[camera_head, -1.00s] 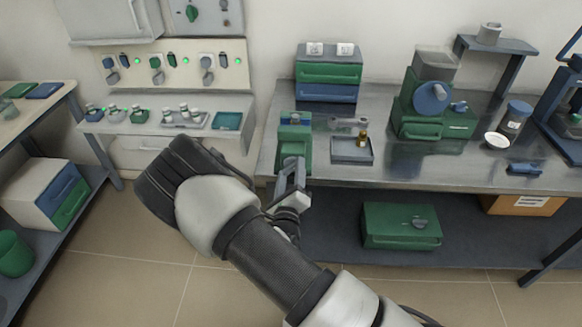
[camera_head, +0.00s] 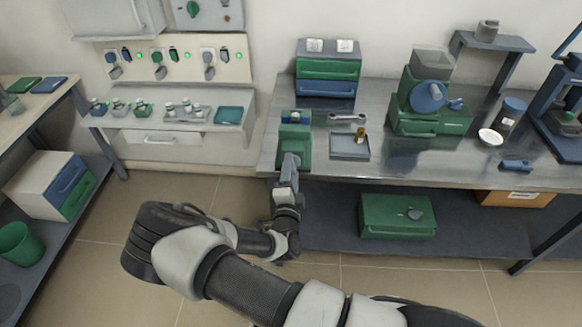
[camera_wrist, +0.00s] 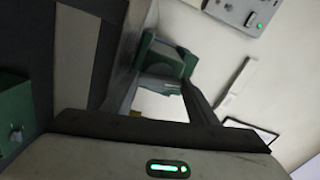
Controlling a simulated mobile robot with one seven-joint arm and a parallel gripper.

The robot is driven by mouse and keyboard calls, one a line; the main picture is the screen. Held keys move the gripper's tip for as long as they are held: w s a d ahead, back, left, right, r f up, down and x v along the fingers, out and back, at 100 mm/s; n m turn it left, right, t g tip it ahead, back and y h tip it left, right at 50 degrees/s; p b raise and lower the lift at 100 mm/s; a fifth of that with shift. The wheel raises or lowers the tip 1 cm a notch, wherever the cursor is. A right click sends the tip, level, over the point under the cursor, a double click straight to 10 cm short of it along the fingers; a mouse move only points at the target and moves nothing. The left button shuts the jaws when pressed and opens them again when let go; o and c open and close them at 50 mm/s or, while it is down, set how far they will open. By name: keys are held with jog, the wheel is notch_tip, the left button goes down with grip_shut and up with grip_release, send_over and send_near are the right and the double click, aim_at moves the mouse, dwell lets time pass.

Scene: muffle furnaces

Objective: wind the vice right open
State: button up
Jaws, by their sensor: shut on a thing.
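The green vice (camera_head: 294,146) stands at the left front edge of the steel bench, with a blue part on top. My gripper (camera_head: 289,163) is at the front of the vice, below its top, and is shut on its handle. The handle itself is mostly hidden by the fingers. In the wrist view, the fingers (camera_wrist: 165,98) reach toward the green vice body (camera_wrist: 168,58), which fills the space beyond their tips. How wide the vice jaws stand apart cannot be told.
A grey tray (camera_head: 350,147) with a small brass piece lies right of the vice. A drawer box (camera_head: 327,72) stands behind. A green machine (camera_head: 432,117) is farther right. A green case (camera_head: 397,215) sits on the lower shelf. Floor in front is clear.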

jog(key=n+p, duration=0.1)
jog(key=n, duration=0.9)
jog(key=shift+d+f+n, duration=0.1)
jog(key=shift+n, duration=0.2)
dwell(0.4)
jog(key=o, duration=1)
jog(key=shift+o, duration=0.2)
jog(key=shift+s, duration=0.15)
jog(key=s, duration=1.7)
jog(key=shift+a, duration=0.3)
jog(key=shift+s, duration=0.1)
